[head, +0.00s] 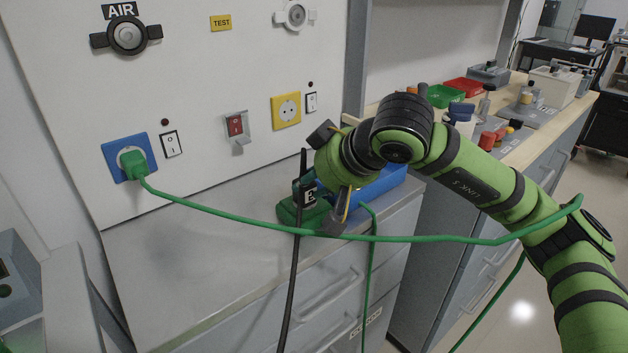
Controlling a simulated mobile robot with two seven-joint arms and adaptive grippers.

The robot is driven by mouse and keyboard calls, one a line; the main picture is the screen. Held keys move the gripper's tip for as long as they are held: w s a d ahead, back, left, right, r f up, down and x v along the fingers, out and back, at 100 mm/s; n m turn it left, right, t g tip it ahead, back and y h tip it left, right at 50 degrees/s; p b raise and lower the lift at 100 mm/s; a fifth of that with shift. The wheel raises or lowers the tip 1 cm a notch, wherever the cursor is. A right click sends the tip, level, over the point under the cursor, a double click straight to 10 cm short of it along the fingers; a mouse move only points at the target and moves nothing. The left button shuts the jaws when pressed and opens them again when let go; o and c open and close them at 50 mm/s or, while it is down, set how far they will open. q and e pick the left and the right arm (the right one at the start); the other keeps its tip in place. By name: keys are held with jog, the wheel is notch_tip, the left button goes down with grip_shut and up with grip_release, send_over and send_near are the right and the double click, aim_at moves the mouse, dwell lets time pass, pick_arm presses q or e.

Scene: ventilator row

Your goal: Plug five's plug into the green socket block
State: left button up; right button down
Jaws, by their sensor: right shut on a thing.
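The green socket block (286,212) sits on the grey counter, mostly hidden behind my right gripper and a black cable. My right gripper (334,212) points down at the block and is shut on a dark plug (299,190). A small black-and-white label (308,198) shows at the plug, but its character is hard to read. The black cable (294,270) hangs down past the counter's front edge. The gripper hides the plug's lower end, so I cannot tell whether it is in the block. My left gripper is not in view.
A green plug (133,165) is in the blue wall socket (116,161). Its green cable (230,217) stretches across in front of my right gripper and over my arm. A blue bin (385,184) stands behind the gripper. The counter (190,255) is clear at left. A yellow socket (286,110) is empty.

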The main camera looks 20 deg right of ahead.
jog(key=shift+s+f, duration=0.1)
jog(key=shift+f, duration=0.3)
jog(key=c, duration=0.8)
grip_release()
jog(key=shift+d, duration=0.1)
jog(key=shift+r, duration=0.1)
